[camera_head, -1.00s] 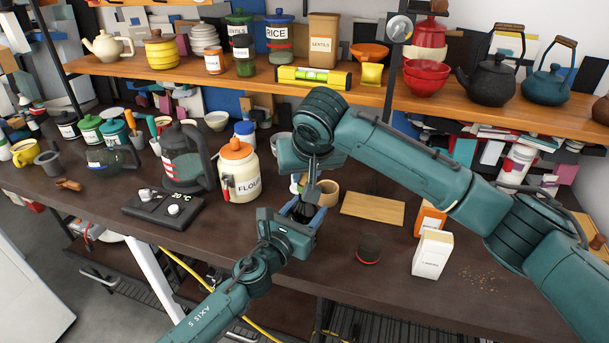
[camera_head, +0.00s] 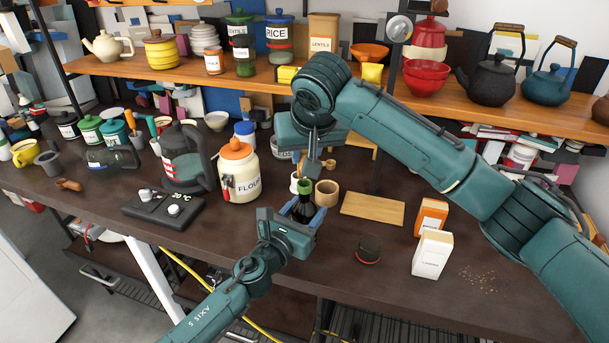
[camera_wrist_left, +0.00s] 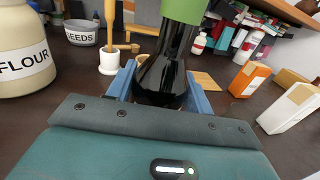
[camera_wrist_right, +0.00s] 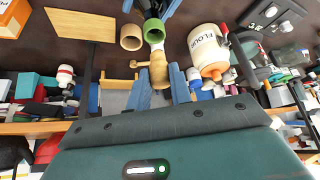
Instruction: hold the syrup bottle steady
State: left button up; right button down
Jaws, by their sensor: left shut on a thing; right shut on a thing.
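The syrup bottle (camera_head: 303,204) is dark with a green neck and stands upright on the bench. My left gripper (camera_head: 308,214) is shut around its body, and the left wrist view shows the dark glass (camera_wrist_left: 163,72) between the blue fingers. From above, the right wrist view shows the green neck (camera_wrist_right: 154,29) as an open ring. The wooden piece appears apart from the neck.
A flour jar (camera_head: 238,172) stands left of the bottle, and a wooden cup (camera_head: 327,193) stands close to its right. A wooden board (camera_head: 373,208), a dark round pad (camera_head: 368,250) and two cartons (camera_head: 432,254) lie farther right.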

dwell(0.4)
pick_arm(q)
jog(key=o, duration=1.3)
jog(key=shift+o, duration=0.2)
jog(key=shift+s+a, duration=0.1)
